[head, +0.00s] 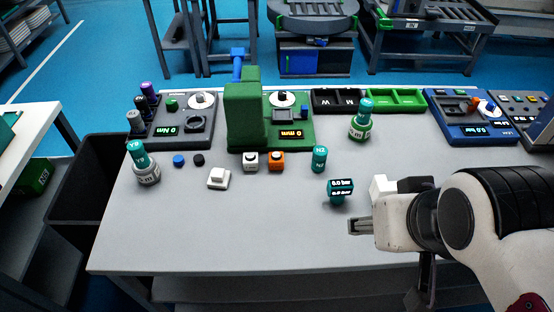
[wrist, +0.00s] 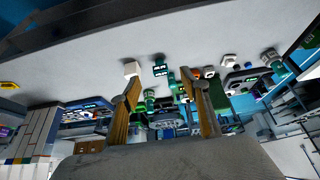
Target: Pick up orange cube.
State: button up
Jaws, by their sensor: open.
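The orange cube (head: 277,161) sits on the grey table near its middle, with a dark round mark on it. A white cube (head: 251,161) stands close to its left. My gripper (head: 353,227) is at the right of the table, to the right of and nearer than the orange cube, well apart from it. In the wrist view my gripper (wrist: 158,82) shows two spread fingers with nothing between them close up.
A teal gauge (head: 341,190) stands between my gripper and the cube. A teal cylinder (head: 319,159) is right of the cube, a white block (head: 218,178) left of it. A green press (head: 246,115) stands behind. The table's front (head: 230,235) is clear.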

jog(key=shift+c, duration=0.7)
jog(key=t+y, duration=0.1)
jog(key=t, duration=0.4)
send_over(276, 161)
jog(key=s+d, duration=0.2)
jog(key=s, duration=0.6)
notch_tip(276, 161, down, 15)
jog(key=shift+t+h, duration=0.4)
jog(key=shift+t, duration=0.3)
jog(key=w+f, duration=0.1)
jog(key=f, duration=0.1)
jog(key=w+a+f, duration=0.1)
jog(key=f, duration=0.2)
jog(key=w+a+f, duration=0.1)
jog(key=f, duration=0.2)
jog(key=shift+f, duration=0.85)
